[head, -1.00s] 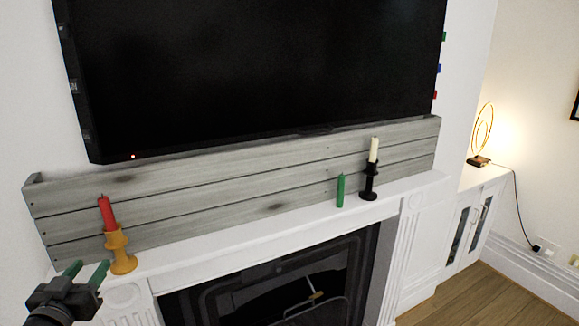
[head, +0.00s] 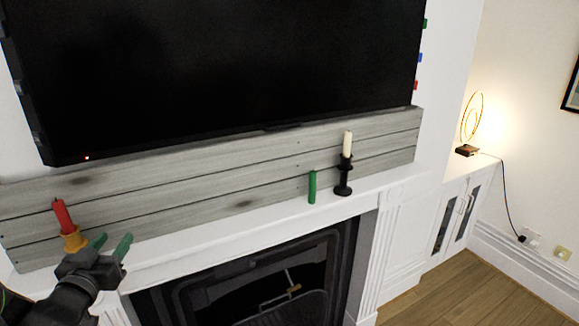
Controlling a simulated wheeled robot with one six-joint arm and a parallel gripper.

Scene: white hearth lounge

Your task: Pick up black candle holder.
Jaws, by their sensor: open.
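The black candle holder (head: 343,178) stands upright on the white mantel, right of its middle, with a cream candle (head: 347,145) in it. My gripper (head: 110,245) is at the lower left, open and empty, with two green fingertips apart. It is far to the left of the black holder. A yellow candle holder (head: 74,239) with a red candle (head: 63,216) stands behind my gripper, which hides its lower part.
A green candle (head: 312,187) stands on the mantel (head: 240,228) just left of the black holder. A grey plank board (head: 200,188) and a black television (head: 220,70) are behind. The fireplace opening (head: 250,285) is below.

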